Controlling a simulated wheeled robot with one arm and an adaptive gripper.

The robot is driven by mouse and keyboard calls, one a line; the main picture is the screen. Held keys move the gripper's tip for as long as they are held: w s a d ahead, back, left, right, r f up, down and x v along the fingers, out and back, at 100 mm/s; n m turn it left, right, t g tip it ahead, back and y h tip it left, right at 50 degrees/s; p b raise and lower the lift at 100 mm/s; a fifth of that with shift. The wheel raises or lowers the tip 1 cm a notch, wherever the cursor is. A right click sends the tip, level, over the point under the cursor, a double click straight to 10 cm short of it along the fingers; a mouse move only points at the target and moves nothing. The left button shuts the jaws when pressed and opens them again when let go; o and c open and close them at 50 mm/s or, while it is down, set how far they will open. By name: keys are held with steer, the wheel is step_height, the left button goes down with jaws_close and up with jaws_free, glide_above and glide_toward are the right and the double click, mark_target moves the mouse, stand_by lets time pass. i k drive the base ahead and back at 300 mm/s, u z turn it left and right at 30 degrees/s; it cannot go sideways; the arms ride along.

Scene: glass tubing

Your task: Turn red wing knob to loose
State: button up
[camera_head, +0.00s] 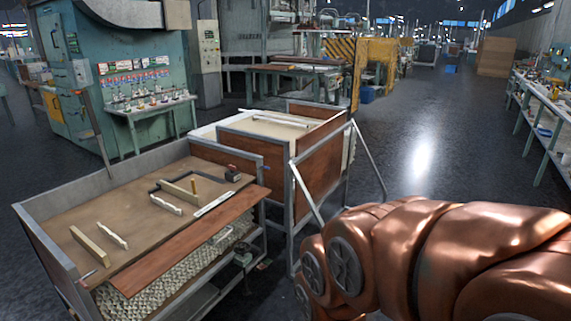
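I cannot make out a red wing knob in this view. Small red and white fittings (137,82) sit in rows on the front of the teal machine (85,70) at the left, but they are too small to tell their shape or setting. My copper-coloured arm fills the lower right. My gripper is out of view, and the arm hides part of the floor and whatever lies behind it.
A wheeled cart (55,208) with wooden strips, a black frame (165,185) and a small dark block (232,173) stands at the front left. A second cart (315,142) is behind it. Open floor (420,150) lies beyond my arm. A long bench (548,115) runs along the right.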

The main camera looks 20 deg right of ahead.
mark_target(233, 169)
steer(key=z, duration=0.5)
steer(key=i, duration=1.9)
steer(key=u, duration=0.85)
steer(key=i, duration=0.6)
steer(key=u, duration=0.35)
